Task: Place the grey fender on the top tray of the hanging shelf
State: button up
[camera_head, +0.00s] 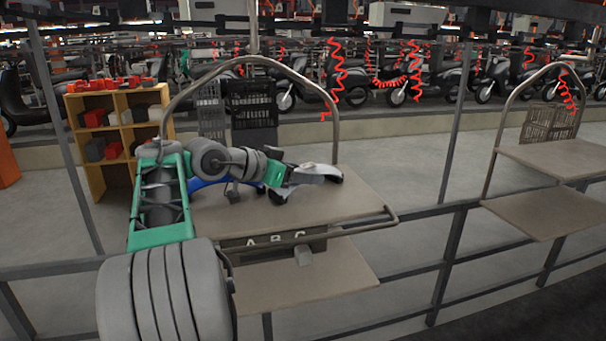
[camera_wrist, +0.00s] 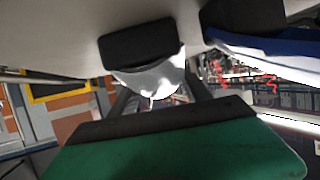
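The grey fender (camera_head: 318,171), pale and curved, is at the tip of my gripper (camera_head: 290,178), over the right part of the top tray (camera_head: 350,195) of the hanging shelf. In the wrist view the fender (camera_wrist: 152,78) lies between the dark fingers of my gripper (camera_wrist: 155,97), with a finger on each side. Whether they press on it cannot be told. The tray surface (camera_wrist: 60,30) fills the top of the wrist view, close to the fender. Whether the fender rests on the tray is unclear.
A blue part (camera_head: 213,183) lies on the top tray behind my arm. A dark crate (camera_head: 252,105) stands behind the shelf. The lower tray (camera_head: 300,285) looks bare. Tubular side frames and a front rail bound the shelf. Another hanging shelf (camera_head: 550,160) is at right.

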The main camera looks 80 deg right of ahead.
jog(key=o, duration=0.4)
